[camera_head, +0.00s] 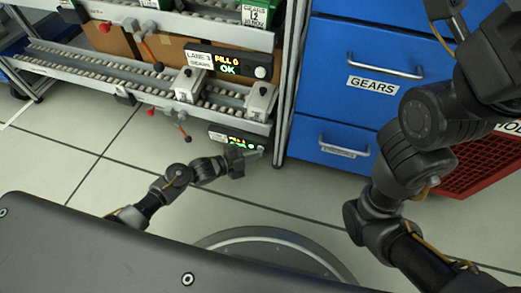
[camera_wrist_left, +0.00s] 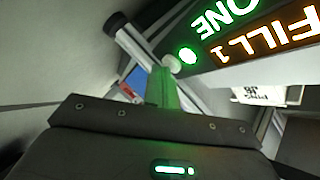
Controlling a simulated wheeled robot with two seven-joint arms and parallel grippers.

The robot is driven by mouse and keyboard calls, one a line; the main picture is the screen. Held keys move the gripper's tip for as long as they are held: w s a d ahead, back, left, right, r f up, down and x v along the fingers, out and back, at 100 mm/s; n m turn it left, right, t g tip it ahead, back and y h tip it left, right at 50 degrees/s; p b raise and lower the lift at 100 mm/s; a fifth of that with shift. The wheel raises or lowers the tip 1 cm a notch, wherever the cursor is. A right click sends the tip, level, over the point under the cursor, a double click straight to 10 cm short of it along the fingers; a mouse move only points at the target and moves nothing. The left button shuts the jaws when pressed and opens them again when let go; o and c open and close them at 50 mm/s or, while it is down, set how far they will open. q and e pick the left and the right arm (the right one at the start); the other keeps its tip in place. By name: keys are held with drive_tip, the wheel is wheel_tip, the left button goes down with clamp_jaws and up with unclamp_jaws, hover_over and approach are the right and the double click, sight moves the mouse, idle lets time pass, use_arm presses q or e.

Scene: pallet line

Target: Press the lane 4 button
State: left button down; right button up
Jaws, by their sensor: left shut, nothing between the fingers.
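The lower display box (camera_head: 232,136), under the lane 3 display, is partly hidden by my left arm, and its lane label is too small to read. In the left wrist view the display (camera_wrist_left: 262,40) appears upside down, with green letters "ONE" and orange "FILL 1". A round pale button (camera_wrist_left: 172,62) sits beside a green lamp (camera_wrist_left: 187,55). My left gripper (camera_head: 256,154) is shut and empty just below the box. Its fingertips (camera_wrist_left: 164,75) are right at the button; I cannot tell whether they touch. My right arm shows at the right, its gripper out of view.
The lane 3 display (camera_head: 227,63) reads "FILL 0 OK" and has a white button (camera_head: 260,72). Roller lanes (camera_head: 100,70) fill the rack. A blue drawer cabinet (camera_head: 335,100) labelled GEARS stands to the right, with a red crate (camera_head: 485,165) near it. The floor in front is clear.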

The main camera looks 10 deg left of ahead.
use_arm(q)
drive_tip(key=shift+s+p, duration=0.55)
drive_tip(key=shift+s, duration=0.3)
drive_tip(key=s+p, duration=0.2)
drive_tip(key=s, duration=0.3)
drive_tip(key=shift+a, duration=0.2)
idle(0.9)
drive_tip(key=shift+s, duration=0.1)
